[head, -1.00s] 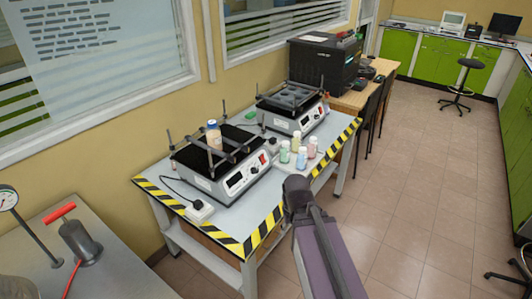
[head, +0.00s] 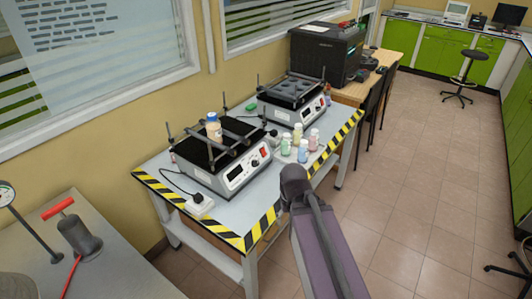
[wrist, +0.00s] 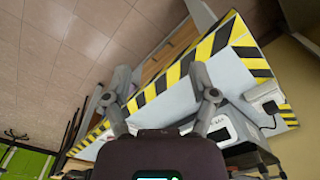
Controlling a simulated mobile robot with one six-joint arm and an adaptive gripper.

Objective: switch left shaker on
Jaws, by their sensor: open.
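The left shaker (head: 228,172) stands on the striped-edge table in the head view. It is a grey-white box with a black platform, a front panel with a knob and display, and a red switch (head: 263,153) at the panel's right end. Part of a white shaker housing (wrist: 228,130) shows beyond the right finger, partly hidden by my gripper. In the head view my arm hides the gripper.
The right shaker (head: 292,98) stands farther back. Several small capped bottles (head: 303,145) stand on the table right of the left shaker. A white socket block (head: 200,204) with a black plug sits near the front edge. A bench with a red-handled pump (head: 78,236) is at left.

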